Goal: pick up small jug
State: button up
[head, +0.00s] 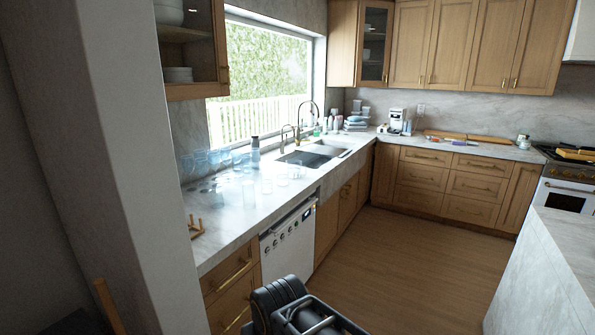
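I cannot make out a small jug for certain. Several clear glass vessels (248,190) stand on the left counter (222,232), too small and see-through to tell a jug from a glass. More bluish glassware (202,163) stands behind them by the window wall. A grey-blue bottle-like vessel (255,152) stands upright among them, near the sink. Part of my dark arm shows at the bottom centre, in front of the lower cabinets. My gripper's fingers do not show.
A wall corner (125,150) stands close on the left. A wooden rack (194,227) sits at the counter's near end. The sink (308,158) lies beyond the glassware. A white dishwasher (288,245) is below. An island (545,270) stands right; the wooden floor (420,260) between is clear.

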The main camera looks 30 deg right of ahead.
aim_at(294, 166)
jog(key=z, duration=1.75)
jog(key=i, duration=3.9)
jog(key=u, duration=4.45)
